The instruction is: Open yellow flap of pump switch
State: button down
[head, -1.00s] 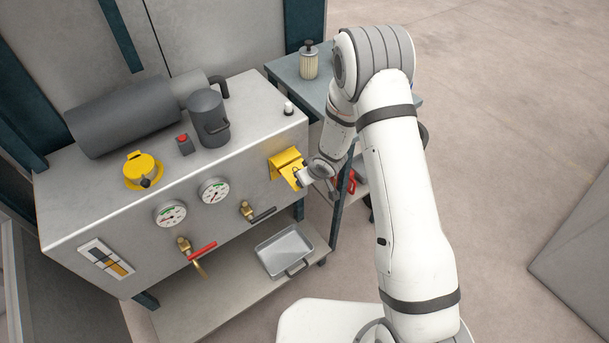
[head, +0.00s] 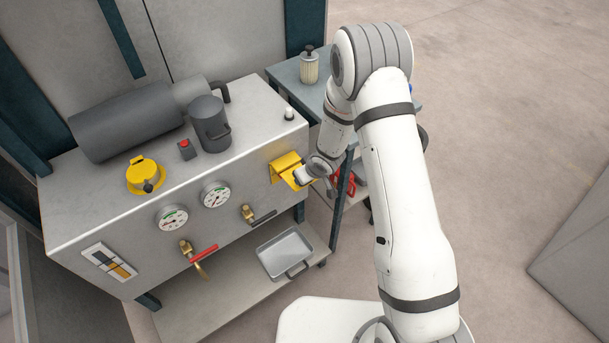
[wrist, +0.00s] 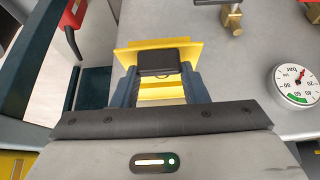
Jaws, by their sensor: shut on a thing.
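The yellow flap (head: 294,177) of the pump switch is on the front right of the grey machine cabinet. It stands out from the yellow switch housing (head: 283,163) at an angle. In the wrist view the yellow flap (wrist: 128,55) lies at the fingertips. My gripper (wrist: 160,70) is shut on the flap; it also shows at the flap in the head view (head: 302,179). The switch behind the flap is hidden by my gripper and the yellow parts.
The cabinet front carries pressure gauges (head: 216,195), a red-handled valve (head: 202,254) and a black-handled valve (head: 260,217). A metal tray (head: 285,253) sits on the lower shelf. A side table (head: 290,73) with a filter (head: 310,68) stands close behind my arm.

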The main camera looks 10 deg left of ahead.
jog(key=c, duration=1.2)
grip_release()
jog(key=shift+w+a+r, duration=0.2)
jog(key=shift+w+a, duration=0.1)
jog(key=shift+a, duration=0.05)
jog(key=shift+o, duration=0.7)
jog(key=shift+a+f, duration=0.1)
jog(key=shift+f, duration=0.05)
jog(key=shift+o, duration=1.1)
jog(key=shift+s+d, duration=0.1)
jog(key=shift+d, duration=0.1)
jog(key=v, duration=0.7)
jog(key=shift+s+d+r+p, duration=0.15)
jog(key=shift+d+r+p, duration=0.05)
jog(key=shift+r+p, duration=0.1)
